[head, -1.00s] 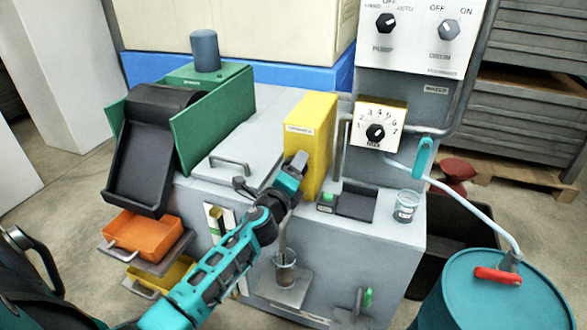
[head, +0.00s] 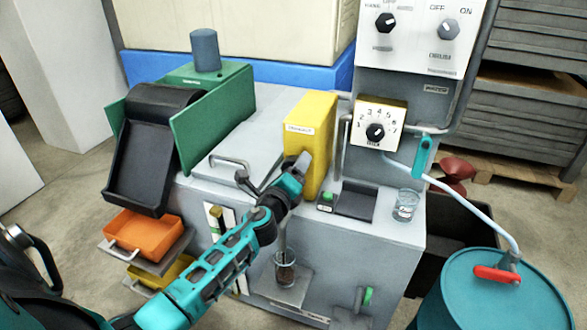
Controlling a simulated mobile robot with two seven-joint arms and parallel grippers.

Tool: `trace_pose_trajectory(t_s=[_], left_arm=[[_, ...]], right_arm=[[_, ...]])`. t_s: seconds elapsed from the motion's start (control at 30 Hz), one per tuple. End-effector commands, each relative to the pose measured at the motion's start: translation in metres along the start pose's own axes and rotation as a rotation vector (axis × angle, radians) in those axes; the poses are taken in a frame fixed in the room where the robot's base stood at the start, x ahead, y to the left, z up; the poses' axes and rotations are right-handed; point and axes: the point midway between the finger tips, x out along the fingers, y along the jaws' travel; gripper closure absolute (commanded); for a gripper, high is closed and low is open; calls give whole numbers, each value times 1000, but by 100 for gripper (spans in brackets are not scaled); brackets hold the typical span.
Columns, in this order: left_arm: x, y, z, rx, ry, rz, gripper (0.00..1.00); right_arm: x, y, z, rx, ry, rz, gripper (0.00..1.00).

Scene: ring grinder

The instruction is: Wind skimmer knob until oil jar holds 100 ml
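The yellow skimmer box (head: 316,125) stands on the grey machine top. My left gripper (head: 303,163) is at its lower left face, seen from behind. The fingers and any knob between them are mostly hidden, so I cannot tell whether it is open or shut. A dark curved handle piece (head: 243,179) shows just left of the gripper. The oil jar (head: 286,271), a glass with dark brown oil in its lower part, stands on a small front shelf below a thin spout. Its level marks are too small to read. My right gripper is not in view.
A second glass (head: 405,205) stands on the machine's right top edge. A dial box (head: 379,125) with a black knob is behind it. A teal drum (head: 500,292) with a red handle stands at right. Orange tray (head: 144,234) is at left.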

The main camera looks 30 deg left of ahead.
Motion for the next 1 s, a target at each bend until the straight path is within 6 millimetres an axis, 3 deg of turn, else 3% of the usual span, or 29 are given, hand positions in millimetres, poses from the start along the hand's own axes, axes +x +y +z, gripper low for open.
trace_pose_trajectory(t_s=[0.23, 0.57, 0.77, 1.0], left_arm=[[0, 0, -1, -2, 1, 1, 12], [-6, 0, 0, -1, -1, 2, 12], [-35, 1, 0, -2, 1, 4, 12], [-85, 1, -1, -2, 1, 3, 12]], right_arm=[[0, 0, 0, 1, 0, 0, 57], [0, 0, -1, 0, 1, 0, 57], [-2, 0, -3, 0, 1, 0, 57], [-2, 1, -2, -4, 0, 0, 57]])
